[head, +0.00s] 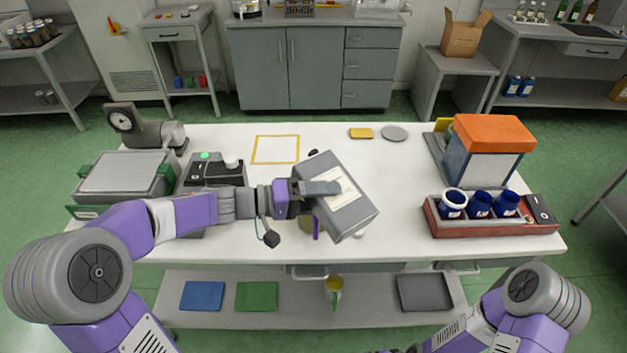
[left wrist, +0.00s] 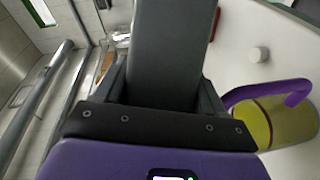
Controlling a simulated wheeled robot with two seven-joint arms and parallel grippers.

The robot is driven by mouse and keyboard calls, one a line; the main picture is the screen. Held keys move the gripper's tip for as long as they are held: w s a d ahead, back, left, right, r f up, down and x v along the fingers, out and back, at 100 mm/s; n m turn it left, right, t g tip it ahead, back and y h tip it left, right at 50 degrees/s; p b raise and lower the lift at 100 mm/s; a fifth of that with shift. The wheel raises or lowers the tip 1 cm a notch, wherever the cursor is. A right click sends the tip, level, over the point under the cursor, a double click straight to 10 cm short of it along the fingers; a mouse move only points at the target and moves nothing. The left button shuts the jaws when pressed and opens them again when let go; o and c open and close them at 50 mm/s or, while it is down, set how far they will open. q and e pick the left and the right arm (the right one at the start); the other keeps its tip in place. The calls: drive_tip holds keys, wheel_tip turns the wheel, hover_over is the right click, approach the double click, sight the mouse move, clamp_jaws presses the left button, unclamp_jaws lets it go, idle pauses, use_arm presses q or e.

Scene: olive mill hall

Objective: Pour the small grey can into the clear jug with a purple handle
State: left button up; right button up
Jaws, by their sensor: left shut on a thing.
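My left gripper (head: 318,188) is shut on the small grey can (head: 352,212), a boxy can with a pale label. The can is tilted and held above the front middle of the table. The jug (head: 306,224) with its purple handle (head: 316,230) stands partly hidden under the can and gripper. In the left wrist view the jug (left wrist: 287,128) shows at right with yellow-green content and a purple handle, apart from the gripper. The grey can (left wrist: 168,50) fills the upper middle there. Its mouth and any stream are hidden. My right gripper is out of view.
The white table (head: 400,175) holds a scale (head: 128,172) and a black device (head: 215,172) at left. An orange-topped box (head: 492,135) and a red tray (head: 440,225) with blue cups stand at right. A small white cap (left wrist: 259,54) lies near the jug.

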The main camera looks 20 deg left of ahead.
use_arm(q)
drive_tip(key=shift+s+d+f+n+h+b, duration=0.2)
drive_tip(key=shift+f+n+h+b, duration=0.1)
drive_tip(key=shift+f+n+b, duration=0.4)
idle(1.2)
drive_tip(key=shift+w+r+n+h+p, duration=0.1)
drive_tip(key=shift+r+n+h+p, duration=0.35)
drive_tip(key=shift+r+n, duration=0.75)
idle(3.0)
